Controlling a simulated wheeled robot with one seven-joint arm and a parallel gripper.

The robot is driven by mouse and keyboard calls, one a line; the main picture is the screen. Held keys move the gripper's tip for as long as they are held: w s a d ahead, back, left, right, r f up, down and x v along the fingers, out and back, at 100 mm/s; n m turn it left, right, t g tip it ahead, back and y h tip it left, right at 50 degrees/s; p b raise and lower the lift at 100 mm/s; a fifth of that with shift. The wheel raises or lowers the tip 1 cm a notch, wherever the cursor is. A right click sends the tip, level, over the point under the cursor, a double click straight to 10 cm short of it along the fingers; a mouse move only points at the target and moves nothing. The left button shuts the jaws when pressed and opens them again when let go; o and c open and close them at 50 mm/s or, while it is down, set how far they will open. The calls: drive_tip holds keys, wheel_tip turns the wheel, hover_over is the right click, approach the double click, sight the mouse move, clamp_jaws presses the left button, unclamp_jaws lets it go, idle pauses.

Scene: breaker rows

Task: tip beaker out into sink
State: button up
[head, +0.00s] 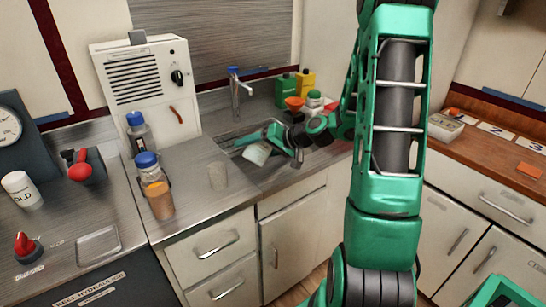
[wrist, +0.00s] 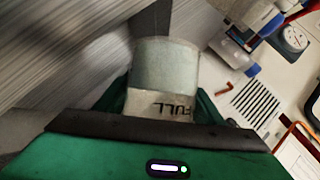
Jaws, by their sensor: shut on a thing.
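The beaker (head: 257,153) is whitish and hangs tilted in my gripper (head: 266,142), over the sink (head: 229,147) in the head view. In the wrist view the beaker (wrist: 166,62) is see-through, with a pale green-grey tint inside. A label on it reads FULL, upside down in that picture. My gripper's green fingers (wrist: 162,100) are closed on both sides of it. I see no clear stream falling from it. Much of the basin is hidden by the arm and beaker.
A blue-topped tap (head: 236,92) stands behind the sink. Green and yellow bottles (head: 305,82) and an orange funnel (head: 294,103) crowd the back right.

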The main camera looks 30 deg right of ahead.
drive_tip(key=shift+a+f+m+y+p, duration=0.1)
drive_tip(key=shift+f+m+y+p, duration=0.25)
drive_tip(key=shift+m+y+p, duration=0.4)
idle(1.8)
drive_tip(key=shift+r+m+y, duration=0.45)
drive_tip(key=shift+m+y, duration=0.1)
drive_tip(key=shift+y, duration=0.1)
idle(1.1)
